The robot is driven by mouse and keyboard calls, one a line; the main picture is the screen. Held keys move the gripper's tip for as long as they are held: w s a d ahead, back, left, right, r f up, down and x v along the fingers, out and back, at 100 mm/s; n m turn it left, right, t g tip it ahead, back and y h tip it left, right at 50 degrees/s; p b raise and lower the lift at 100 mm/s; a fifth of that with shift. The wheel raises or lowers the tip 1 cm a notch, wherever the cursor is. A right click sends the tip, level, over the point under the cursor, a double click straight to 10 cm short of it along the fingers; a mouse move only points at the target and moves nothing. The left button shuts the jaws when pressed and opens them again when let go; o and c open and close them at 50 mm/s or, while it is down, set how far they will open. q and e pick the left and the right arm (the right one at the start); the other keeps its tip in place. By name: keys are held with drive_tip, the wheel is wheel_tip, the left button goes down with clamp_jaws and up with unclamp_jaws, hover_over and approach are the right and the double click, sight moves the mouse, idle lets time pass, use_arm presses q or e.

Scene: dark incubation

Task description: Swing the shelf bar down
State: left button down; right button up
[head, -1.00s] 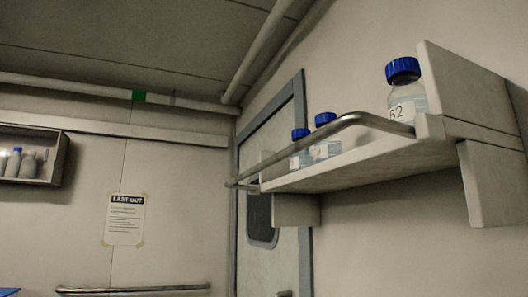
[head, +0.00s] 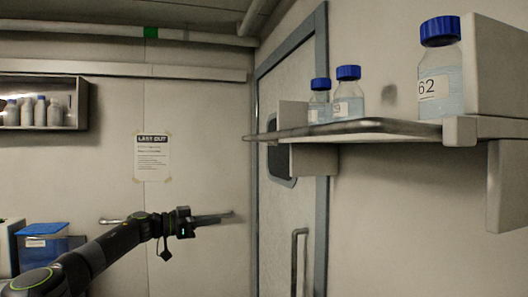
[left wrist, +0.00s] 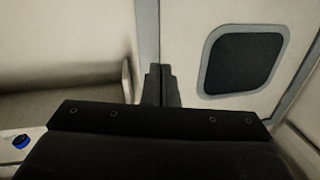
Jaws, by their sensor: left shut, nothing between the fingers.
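The shelf bar (head: 345,128) is a grey metal rail along the front of the wall shelf in the head view. It looks roughly level and joins a pale block (head: 459,131) at the shelf's right end. My left gripper (head: 226,215) is below and left of the bar's far end, clear of it. It is shut and empty. Its dark fingers (left wrist: 162,84) show close together in the left wrist view. My right gripper is not in view.
Blue-capped bottles stand on the shelf: one labelled 62 (head: 439,80) at right, two smaller ones (head: 348,97) farther back. A grey-framed door (head: 290,215) is behind. A wall cabinet (head: 84,100) and a blue box (head: 44,250) are at left.

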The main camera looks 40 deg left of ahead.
use_arm(q)
drive_tip(key=s+d+r+m+g+h+p, duration=0.1)
drive_tip(key=s+d+r+g+p, duration=0.15)
drive_tip(key=d+r, duration=0.7)
drive_tip(key=s+d+r+m+g+h+p, duration=0.2)
drive_tip(key=s+d+r, duration=0.15)
drive_tip(key=r, duration=1.15)
drive_tip(key=s+d+r+n+g+y+p, duration=0.1)
drive_tip(key=s+d+r+g+y+p, duration=0.1)
drive_tip(key=s+d+r, duration=0.45)
drive_tip(key=s+d+r+n+g+y+p, duration=0.15)
drive_tip(key=s+d+r, duration=0.25)
drive_tip(key=d+r, duration=0.4)
drive_tip(key=w+d+f+p, duration=0.1)
drive_tip(key=w+d+f, duration=0.1)
drive_tip(key=f, duration=0.3)
drive_tip(key=w+d+f+p, duration=0.1)
drive_tip(key=w+d+f, duration=0.1)
drive_tip(key=w+f, duration=0.2)
wheel_tip(320, 180, down, 3)
drive_tip(key=shift+w+d+r, duration=0.2)
drive_tip(key=shift+w, duration=0.2)
drive_tip(key=shift+m, duration=0.25)
